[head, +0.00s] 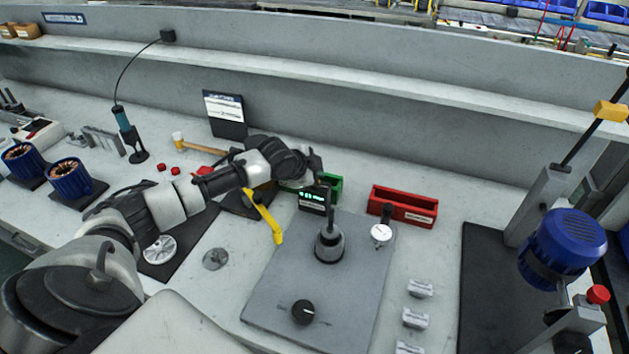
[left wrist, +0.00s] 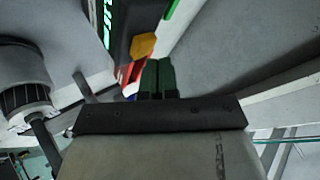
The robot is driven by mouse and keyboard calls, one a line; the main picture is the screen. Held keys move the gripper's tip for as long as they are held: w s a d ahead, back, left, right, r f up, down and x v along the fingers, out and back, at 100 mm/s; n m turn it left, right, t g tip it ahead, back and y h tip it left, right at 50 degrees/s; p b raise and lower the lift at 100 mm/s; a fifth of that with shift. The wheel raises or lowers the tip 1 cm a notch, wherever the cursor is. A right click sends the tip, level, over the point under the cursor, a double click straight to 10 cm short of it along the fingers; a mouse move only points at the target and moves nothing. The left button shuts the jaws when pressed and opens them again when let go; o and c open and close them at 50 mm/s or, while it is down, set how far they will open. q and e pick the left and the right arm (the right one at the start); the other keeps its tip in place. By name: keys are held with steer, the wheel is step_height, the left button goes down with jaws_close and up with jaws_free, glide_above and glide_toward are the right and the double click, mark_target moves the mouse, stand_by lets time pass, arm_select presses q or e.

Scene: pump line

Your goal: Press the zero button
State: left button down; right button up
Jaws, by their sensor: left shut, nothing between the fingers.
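The black readout box (head: 312,200) with green lit digits stands at the back of the grey plate. It also shows in the left wrist view (left wrist: 121,22), at the top. An orange-yellow button (left wrist: 143,45) sits on the box there; in the head view I cannot make it out behind my gripper. My left gripper (head: 318,178) is just above the box, with its fingers shut and empty. In the left wrist view the dark green fingertips (left wrist: 158,78) appear close beside the button, but I cannot tell whether they touch it. My right gripper is in neither view.
A post on a round base (head: 329,244), a dial gauge (head: 381,234) and a black knob (head: 303,312) are on the grey plate (head: 270,285). A blue motor (head: 565,245) is far right.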

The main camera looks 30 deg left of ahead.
arm_select(q)
steer(key=shift+f, duration=0.5)
steer(key=shift+r, duration=0.1)
stand_by(0.5)
steer(key=shift+r+p, duration=0.8)
steer(key=shift+p, duration=0.05)
steer(key=shift+r, duration=0.1)
step_height(320, 180, up, 5)
steer(key=p, duration=0.5)
stand_by(0.5)
